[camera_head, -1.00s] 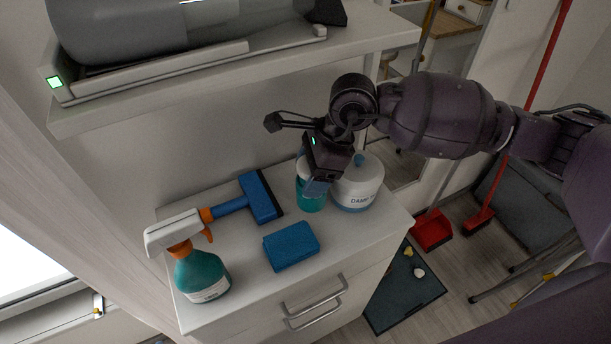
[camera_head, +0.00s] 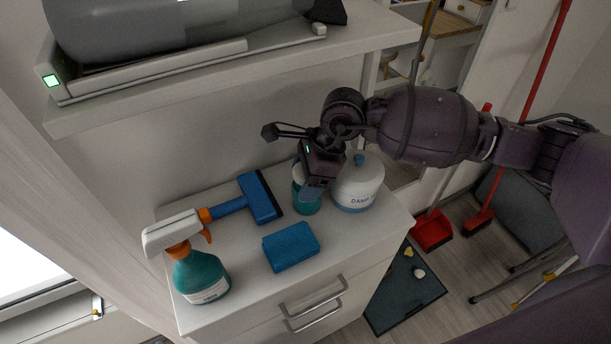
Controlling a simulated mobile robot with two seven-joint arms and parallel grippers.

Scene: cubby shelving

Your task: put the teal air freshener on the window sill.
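The teal air freshener (camera_head: 306,204) stands on the white cabinet top, between the blue squeegee and the white tub. Its upper part is partly hidden by my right gripper (camera_head: 312,189), which points down over it from the right. The fingers are at the air freshener, but I cannot tell whether they are closed on it. The window sill (camera_head: 45,299) is at the lower left by the bright window. My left gripper is not in view.
A teal spray bottle (camera_head: 201,277), a blue squeegee (camera_head: 247,199), a blue sponge (camera_head: 291,246) and a white tub (camera_head: 357,186) with a blue knob share the cabinet top (camera_head: 245,285). A shelf (camera_head: 230,88) bearing a grey cylinder overhangs behind.

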